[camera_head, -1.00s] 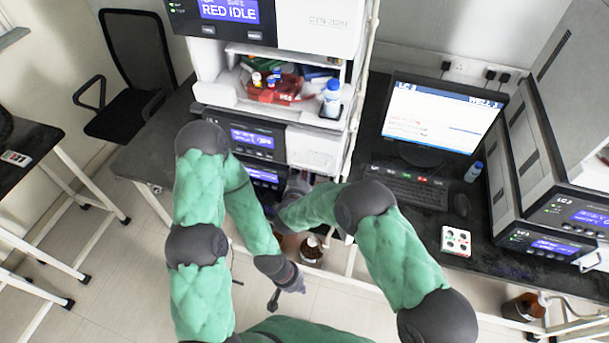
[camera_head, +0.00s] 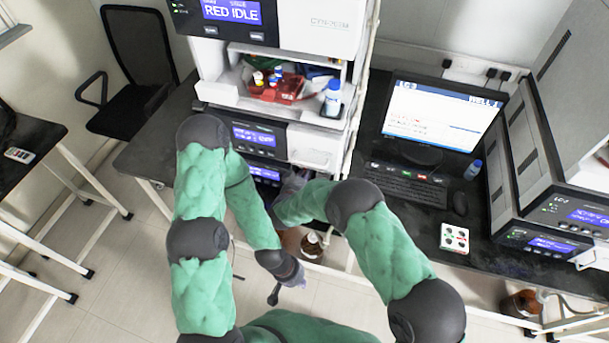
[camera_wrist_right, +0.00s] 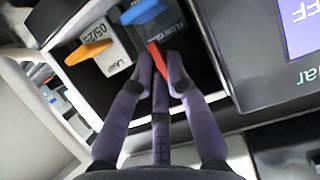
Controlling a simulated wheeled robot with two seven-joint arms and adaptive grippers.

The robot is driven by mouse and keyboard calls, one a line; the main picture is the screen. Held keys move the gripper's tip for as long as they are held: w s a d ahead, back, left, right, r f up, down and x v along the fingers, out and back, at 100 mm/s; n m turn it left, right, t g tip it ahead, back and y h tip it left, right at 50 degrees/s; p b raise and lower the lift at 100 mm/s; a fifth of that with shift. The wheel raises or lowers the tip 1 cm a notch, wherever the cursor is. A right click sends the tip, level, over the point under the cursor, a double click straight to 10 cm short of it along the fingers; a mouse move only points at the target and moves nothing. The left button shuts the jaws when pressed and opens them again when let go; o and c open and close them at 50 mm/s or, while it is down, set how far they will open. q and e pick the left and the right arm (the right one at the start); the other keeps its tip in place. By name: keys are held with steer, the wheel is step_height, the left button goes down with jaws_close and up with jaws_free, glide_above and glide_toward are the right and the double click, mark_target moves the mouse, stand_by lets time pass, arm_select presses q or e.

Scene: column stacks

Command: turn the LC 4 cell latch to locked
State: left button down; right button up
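In the right wrist view a small red lever (camera_wrist_right: 157,53) sits below a blue lever (camera_wrist_right: 145,10) on a module with a partly readable "FLOW CELL" label. My right gripper (camera_wrist_right: 160,66) is closed in, with its fingertips on either side of the red lever's end. In the head view my right gripper (camera_head: 294,184) reaches into the lower part of the instrument stack (camera_head: 318,145), and its fingers are mostly hidden. My left gripper (camera_head: 291,277) hangs low over the floor, away from the stack. Its fingers are too small to read.
An orange lever (camera_wrist_right: 88,52) is left of the red one, and a display panel (camera_wrist_right: 295,30) is close on the right. A brown bottle (camera_head: 312,246) stands below the stack. The bench at right holds a monitor (camera_head: 440,112), a keyboard (camera_head: 415,187) and another stack (camera_head: 550,215).

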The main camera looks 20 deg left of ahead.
steer(key=o, duration=0.3)
steer(key=shift+o, duration=0.2)
